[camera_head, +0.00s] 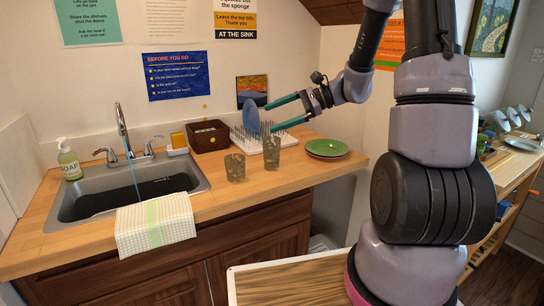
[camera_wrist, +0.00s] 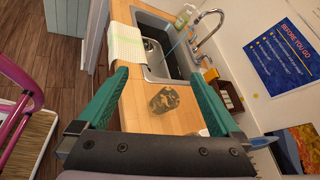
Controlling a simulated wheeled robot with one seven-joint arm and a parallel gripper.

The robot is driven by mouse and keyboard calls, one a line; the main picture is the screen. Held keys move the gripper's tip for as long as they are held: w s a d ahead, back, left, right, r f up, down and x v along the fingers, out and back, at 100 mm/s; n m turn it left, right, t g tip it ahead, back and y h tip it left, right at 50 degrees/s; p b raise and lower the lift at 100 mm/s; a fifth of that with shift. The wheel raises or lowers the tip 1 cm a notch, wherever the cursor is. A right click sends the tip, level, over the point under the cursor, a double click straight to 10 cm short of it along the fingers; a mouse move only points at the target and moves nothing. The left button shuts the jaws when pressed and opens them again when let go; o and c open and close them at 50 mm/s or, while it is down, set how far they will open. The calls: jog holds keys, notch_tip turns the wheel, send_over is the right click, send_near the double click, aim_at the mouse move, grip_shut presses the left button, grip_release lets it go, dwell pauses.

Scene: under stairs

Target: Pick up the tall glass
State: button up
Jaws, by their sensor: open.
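Two patterned, see-through glasses stand upright on the wooden counter in the head view. The right glass (camera_head: 271,153) looks the taller and stands by the dish rack; the left glass (camera_head: 235,167) is shorter and nearer the sink. My gripper (camera_head: 270,116), with teal fingers, is open and empty, above the counter near the rack and higher than the right glass. In the wrist view, my gripper (camera_wrist: 158,78) frames one glass (camera_wrist: 164,100) between its fingers, with the glass lying beyond them. I cannot tell for certain which glass that is.
A dish rack (camera_head: 258,140) with a blue plate (camera_head: 251,116) stands behind the glasses. A dark brown box (camera_head: 208,136) is left of it, and green and red plates (camera_head: 327,148) lie to the right. The sink (camera_head: 80,198) and a towel (camera_head: 155,225) are further left.

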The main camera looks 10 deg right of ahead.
jog(key=w+d+f+m+t+y, duration=0.1)
jog(key=w+d+f+m+t, duration=0.5)
jog(key=w+f, duration=0.3)
jog(key=m+t+h, duration=0.2)
jog(key=m+t, duration=0.2)
jog(key=m, duration=0.2)
send_near(272, 154)
notch_tip(272, 154, up, 4)
jog(key=w, duration=0.3)
jog(key=x, duration=1)
jog(key=shift+w+d+f+m, duration=0.2)
jog(key=shift+d+f+m, duration=0.05)
jog(key=shift+f+m, duration=0.1)
grip_shut()
